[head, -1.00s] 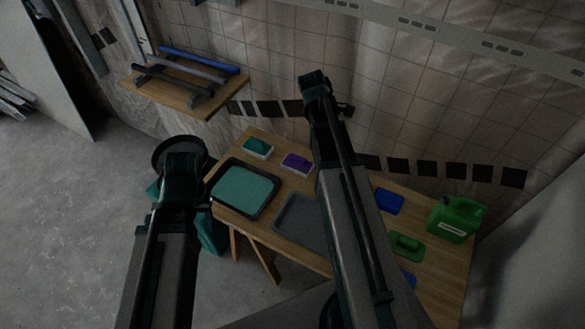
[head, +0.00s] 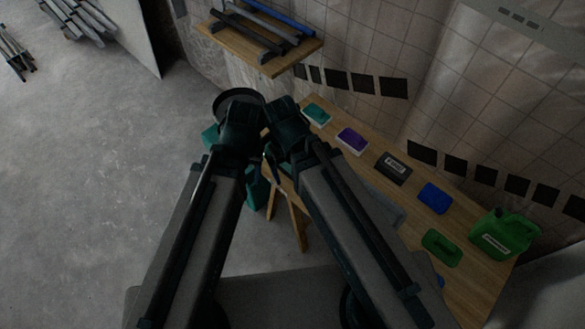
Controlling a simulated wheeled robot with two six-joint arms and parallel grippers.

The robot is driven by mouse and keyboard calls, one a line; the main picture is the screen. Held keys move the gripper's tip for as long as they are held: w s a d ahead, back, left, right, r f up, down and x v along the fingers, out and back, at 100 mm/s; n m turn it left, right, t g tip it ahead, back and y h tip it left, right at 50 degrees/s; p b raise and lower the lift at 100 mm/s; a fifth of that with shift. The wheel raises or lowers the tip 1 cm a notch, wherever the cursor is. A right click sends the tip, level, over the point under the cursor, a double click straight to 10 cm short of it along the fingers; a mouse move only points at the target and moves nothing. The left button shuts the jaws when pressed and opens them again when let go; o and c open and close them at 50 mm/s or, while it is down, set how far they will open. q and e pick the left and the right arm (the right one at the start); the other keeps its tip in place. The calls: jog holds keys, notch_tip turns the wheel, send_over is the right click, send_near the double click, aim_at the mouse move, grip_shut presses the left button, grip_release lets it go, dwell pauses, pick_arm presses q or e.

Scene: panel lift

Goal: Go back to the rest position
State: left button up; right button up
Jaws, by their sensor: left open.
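My left arm comes up from the lower left, and its dark gripper (head: 241,112) is in front of a dark round rim. It is open, and I see nothing in it. My right arm comes up from the lower right and leans left. Its dark gripper (head: 283,112) is close beside the left one, over the left end of the wooden table. Its fingers do not show clearly. The two grippers are close together, and I cannot tell whether they touch.
The wooden table (head: 482,284) holds a teal block (head: 317,114), a purple block (head: 352,139), a dark labelled box (head: 393,168), blue (head: 434,197) and green (head: 441,246) items and a green canister (head: 503,235). A wall shelf (head: 262,54) holds bars.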

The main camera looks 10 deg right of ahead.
notch_tip(320, 180, up, 3)
jog(key=p, duration=0.2)
jog(key=shift+f+p, duration=0.1)
jog(key=shift+p, duration=0.3)
dwell(0.8)
